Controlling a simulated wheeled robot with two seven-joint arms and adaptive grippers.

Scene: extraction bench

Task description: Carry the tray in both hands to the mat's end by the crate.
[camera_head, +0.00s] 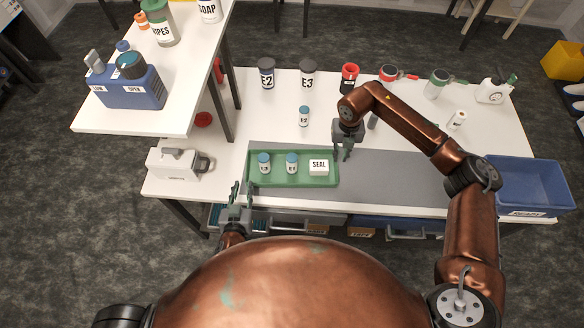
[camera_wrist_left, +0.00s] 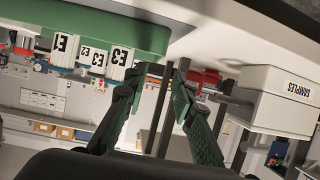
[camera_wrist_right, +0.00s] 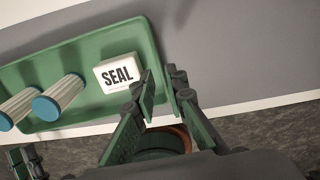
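The green tray (camera_head: 292,183) lies on the left part of the grey mat (camera_head: 400,178). It holds two teal-capped vials, E3 (camera_head: 264,163) and E1 (camera_head: 292,163), and a white SEAL box (camera_head: 319,167). The blue crate (camera_head: 530,187) marked READY stands beyond the mat's right end. My left gripper (camera_head: 239,188) is open near the tray's left end, apart from it. My right gripper (camera_head: 344,154) is at the tray's right end, its fingers a narrow gap apart. In the right wrist view the fingers appear astride the tray's rim (camera_wrist_right: 150,40); contact is unclear.
An E2 vial (camera_head: 304,117) stands behind the tray. Jars E2 (camera_head: 266,73) and E3 (camera_head: 307,74) and a red jar (camera_head: 349,78) stand further back. A white device (camera_head: 178,163) is left of the tray. The mat right of the tray is bare.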

